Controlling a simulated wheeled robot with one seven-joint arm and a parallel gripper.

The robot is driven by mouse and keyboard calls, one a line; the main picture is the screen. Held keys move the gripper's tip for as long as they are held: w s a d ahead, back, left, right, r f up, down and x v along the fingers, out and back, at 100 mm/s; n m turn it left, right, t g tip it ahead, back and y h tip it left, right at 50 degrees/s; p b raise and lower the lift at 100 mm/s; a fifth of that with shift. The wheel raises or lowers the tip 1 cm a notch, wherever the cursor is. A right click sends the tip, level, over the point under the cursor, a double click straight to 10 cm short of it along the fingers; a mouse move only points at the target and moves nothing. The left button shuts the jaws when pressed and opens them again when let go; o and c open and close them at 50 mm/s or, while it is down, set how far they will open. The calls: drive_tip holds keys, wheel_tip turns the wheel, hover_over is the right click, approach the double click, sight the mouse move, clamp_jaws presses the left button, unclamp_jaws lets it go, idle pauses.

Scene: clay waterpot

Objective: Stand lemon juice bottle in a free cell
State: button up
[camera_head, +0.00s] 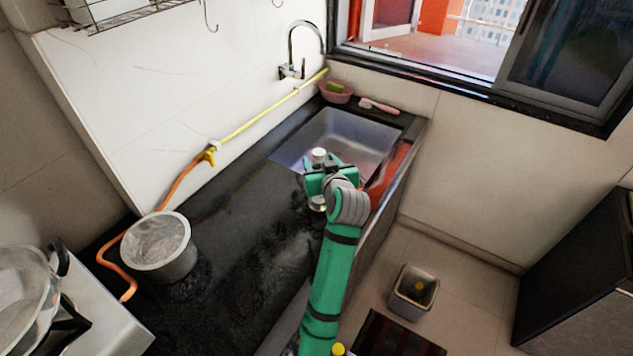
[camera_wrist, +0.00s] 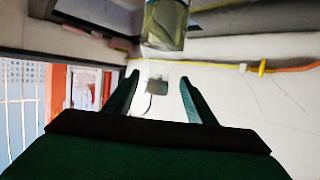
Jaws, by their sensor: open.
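A bottle with a white cap (camera_head: 319,154) stands at the sink's near edge; its pale base (camera_head: 317,203) shows below my gripper (camera_head: 334,176). My gripper is open and hides the bottle's middle. In the wrist view, a greenish, see-through container (camera_wrist: 166,24) shows at the top, beyond the fingers (camera_wrist: 160,88); whether it is between them I cannot tell. A yellow cap (camera_head: 338,349) shows at the bottom edge beside my arm, its body cut off. I cannot tell for sure which is the lemon juice bottle. No cells are clearly visible.
The sink (camera_head: 362,138) lies beyond the gripper, with a faucet (camera_head: 292,68) behind it. A metal pot (camera_head: 160,247) stands at the left on the dark counter (camera_head: 235,255). A pink bowl (camera_head: 336,92) is in the far corner. A bin (camera_head: 413,292) stands on the floor.

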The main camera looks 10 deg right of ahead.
drive_tip(key=shift+w+d+f, duration=0.15)
drive_tip(key=shift+w+f, duration=0.15)
drive_tip(key=shift+w, duration=0.35)
drive_tip(key=shift+x, duration=2.8)
clamp_jaws()
